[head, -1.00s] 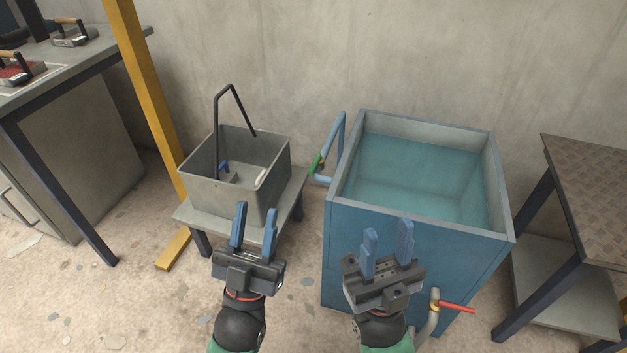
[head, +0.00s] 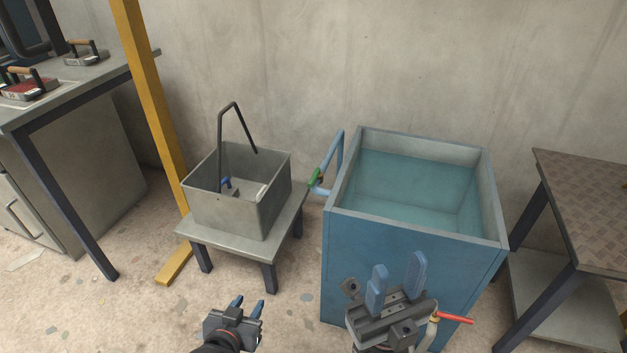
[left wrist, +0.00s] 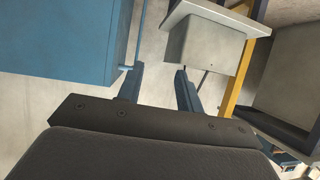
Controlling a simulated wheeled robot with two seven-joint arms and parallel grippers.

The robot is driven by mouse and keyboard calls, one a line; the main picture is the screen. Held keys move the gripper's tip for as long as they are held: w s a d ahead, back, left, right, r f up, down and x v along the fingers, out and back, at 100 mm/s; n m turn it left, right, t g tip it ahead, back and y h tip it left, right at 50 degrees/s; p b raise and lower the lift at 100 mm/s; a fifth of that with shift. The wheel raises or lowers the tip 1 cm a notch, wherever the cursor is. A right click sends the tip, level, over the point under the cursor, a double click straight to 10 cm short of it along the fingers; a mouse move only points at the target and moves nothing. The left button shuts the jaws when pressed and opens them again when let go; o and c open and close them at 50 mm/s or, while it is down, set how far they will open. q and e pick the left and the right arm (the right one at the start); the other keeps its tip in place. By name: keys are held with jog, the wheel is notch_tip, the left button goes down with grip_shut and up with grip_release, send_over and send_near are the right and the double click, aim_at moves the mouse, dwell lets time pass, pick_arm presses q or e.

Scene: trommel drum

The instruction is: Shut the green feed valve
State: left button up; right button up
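The green feed valve handle (head: 315,178) sits on a light blue pipe (head: 334,160) at the left side of the blue water tank (head: 420,262). It is small in the head view, and its exact turn is hard to tell. My left gripper (head: 249,308) is low in front of the small grey stand, open and empty, well short of the valve. Its two blue fingers show apart in the left wrist view (left wrist: 158,88). My right gripper (head: 398,285) is open and empty in front of the tank.
A grey bin (head: 235,205) with a black handle stands on a low stand (head: 222,243) left of the valve. A red handle (head: 455,318) juts out low on the tank's front. A metal-topped table (head: 590,195) is at right.

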pick_arm(q)
notch_tip(320, 180, down, 7)
jog(key=a+g+y, duration=0.1)
jog(key=a+g, duration=0.1)
jog(key=g, duration=0.1)
jog(key=t+h, duration=0.4)
jog(key=t, duration=0.3)
send_near(319, 168)
jog(key=shift+n, duration=0.4)
jog(key=shift+a+f+b+x, duration=0.15)
jog(key=shift+b+x, duration=0.15)
jog(key=shift+x, duration=0.65)
jog(key=shift+f+b+x, duration=0.15)
jog(key=shift+b+x, duration=0.1)
jog(key=shift+x, duration=0.7)
jog(key=shift+a+f+b+x, duration=0.15)
jog(key=shift+b+x, duration=0.15)
jog(key=shift+x, duration=0.65)
jog(key=shift+d, duration=0.1)
grip_shut()
